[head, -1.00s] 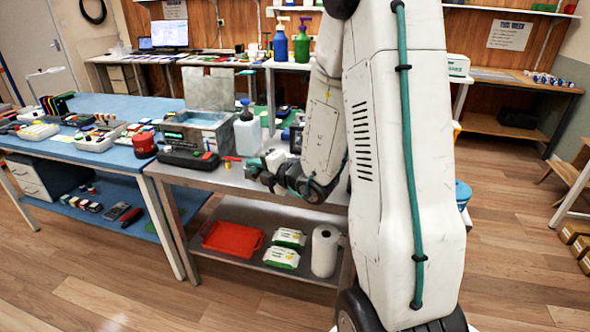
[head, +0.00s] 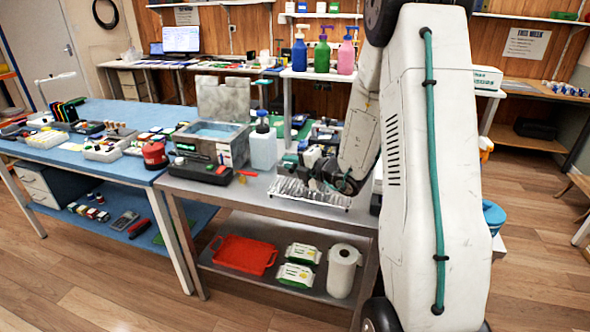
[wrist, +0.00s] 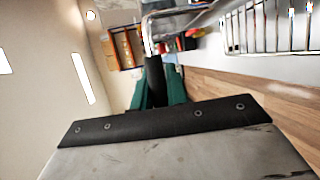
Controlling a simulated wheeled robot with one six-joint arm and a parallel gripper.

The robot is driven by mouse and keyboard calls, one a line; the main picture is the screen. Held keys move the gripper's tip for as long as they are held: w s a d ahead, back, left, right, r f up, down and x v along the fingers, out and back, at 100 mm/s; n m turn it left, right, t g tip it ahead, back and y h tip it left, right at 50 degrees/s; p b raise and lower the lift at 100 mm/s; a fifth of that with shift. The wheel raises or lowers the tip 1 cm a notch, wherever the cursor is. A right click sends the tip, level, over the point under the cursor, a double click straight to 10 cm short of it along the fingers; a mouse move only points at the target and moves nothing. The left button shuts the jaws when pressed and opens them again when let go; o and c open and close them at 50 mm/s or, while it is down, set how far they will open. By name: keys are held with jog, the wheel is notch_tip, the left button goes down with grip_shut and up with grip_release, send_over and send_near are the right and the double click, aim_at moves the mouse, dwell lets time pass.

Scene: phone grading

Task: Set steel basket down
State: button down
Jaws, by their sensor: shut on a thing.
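My gripper's teal and dark fingers are shut on that handle; my gripper also shows in the head view (head: 300,160). Whether the basket's underside touches the bench, I cannot tell. My arm hides part of the bench to the right.
An open grey ultrasonic-type tank (head: 212,140) with liquid and a white pump bottle (head: 263,145) stand left of the basket. A black device (head: 200,172) lies at the bench's front left. The lower shelf holds a red tray (head: 243,255), packets and a paper roll (head: 343,270).

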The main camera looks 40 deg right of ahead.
jog(key=shift+w+d+f, duration=0.1)
jog(key=shift+w+d, duration=0.1)
jog(key=shift+d, duration=0.3)
jog(key=shift+w+d, duration=0.15)
jog(key=shift+d, duration=0.35)
notch_tip(320, 180, down, 3)
jog(key=shift+a+f, duration=0.15)
jog(key=c, duration=1.4)
grip_release()
jog(key=shift+f, duration=0.15)
